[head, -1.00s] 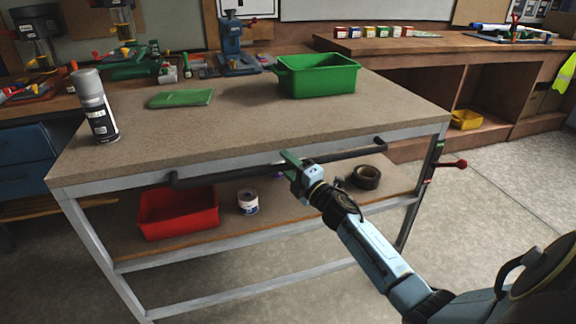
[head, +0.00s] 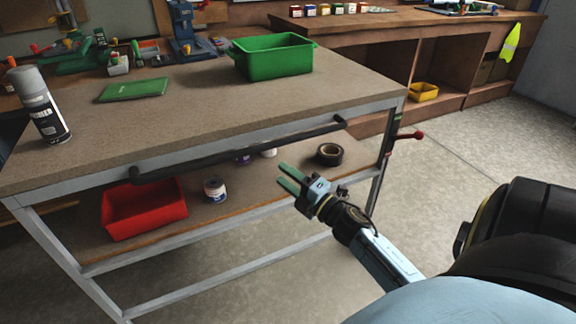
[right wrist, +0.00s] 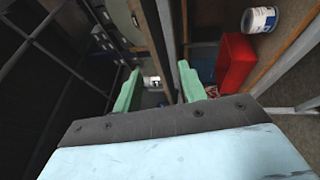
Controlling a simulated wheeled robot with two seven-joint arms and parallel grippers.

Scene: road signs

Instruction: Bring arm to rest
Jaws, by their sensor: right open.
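My right gripper (head: 287,179) is open and empty in the head view. Its two green fingers point up and left, in front of the workbench and a little below its dark handle bar (head: 240,152). In the right wrist view the two green fingers (right wrist: 157,92) stand apart with nothing between them. My right arm comes in from the lower right. My left gripper is not in view.
The workbench (head: 210,110) carries a green bin (head: 273,58), a green booklet (head: 133,90) and a spray can (head: 40,105). Its lower shelf holds a red bin (head: 145,208), a small tin (head: 215,190) and black tape (head: 329,154). Open floor (head: 470,150) lies right.

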